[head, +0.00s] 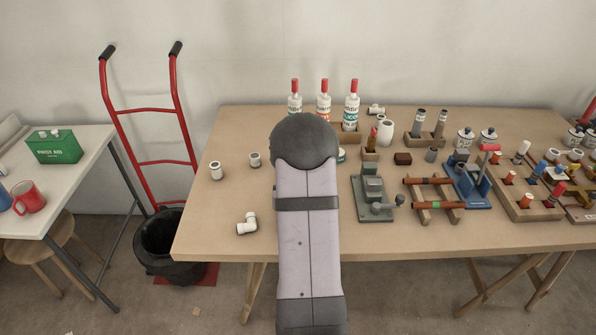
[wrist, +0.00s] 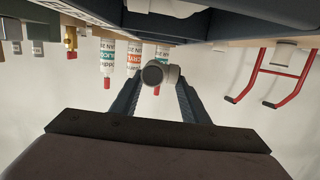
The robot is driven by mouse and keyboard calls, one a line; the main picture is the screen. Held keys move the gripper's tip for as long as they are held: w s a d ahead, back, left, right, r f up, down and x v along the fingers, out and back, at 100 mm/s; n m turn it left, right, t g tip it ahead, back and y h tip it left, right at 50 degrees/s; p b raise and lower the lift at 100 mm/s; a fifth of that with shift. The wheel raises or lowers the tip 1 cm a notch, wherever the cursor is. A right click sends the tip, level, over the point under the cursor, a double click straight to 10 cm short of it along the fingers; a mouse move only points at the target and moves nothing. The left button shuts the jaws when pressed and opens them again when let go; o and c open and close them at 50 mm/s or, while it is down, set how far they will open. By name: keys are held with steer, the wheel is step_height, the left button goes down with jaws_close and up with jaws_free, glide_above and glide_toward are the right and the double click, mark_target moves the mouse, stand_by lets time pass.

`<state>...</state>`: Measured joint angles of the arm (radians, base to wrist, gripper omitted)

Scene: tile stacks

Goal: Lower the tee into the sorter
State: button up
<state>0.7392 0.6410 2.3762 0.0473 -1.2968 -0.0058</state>
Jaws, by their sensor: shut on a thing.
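The wrist view is upside down. A dark blue-grey body with straight walls (wrist: 240,14) is cut off by its top edge, with another white fitting (wrist: 166,7) at it; it may be the sorter, but I cannot tell for sure. In the head view my arm hides the gripper, the held tee and the table behind them.
Three red-capped bottles (head: 352,108) stand behind my arm. White fittings (head: 247,224) lie on the table's left part, which is otherwise mostly clear. A grey-green press (head: 373,196), a wooden rack (head: 435,205) and a blue stand (head: 468,187) crowd the right side.

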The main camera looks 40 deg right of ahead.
steer(key=shift+w+d, duration=0.1)
steer(key=shift+w, duration=0.05)
steer(key=shift+x, duration=0.85)
steer(key=shift+r, duration=0.15)
steer(key=shift+f+b, duration=1.2)
steer(key=shift+b, duration=0.1)
steer(key=shift+f+b, duration=0.8)
stand_by(0.6)
steer(key=o, duration=1.1)
steer(key=shift+o, duration=0.2)
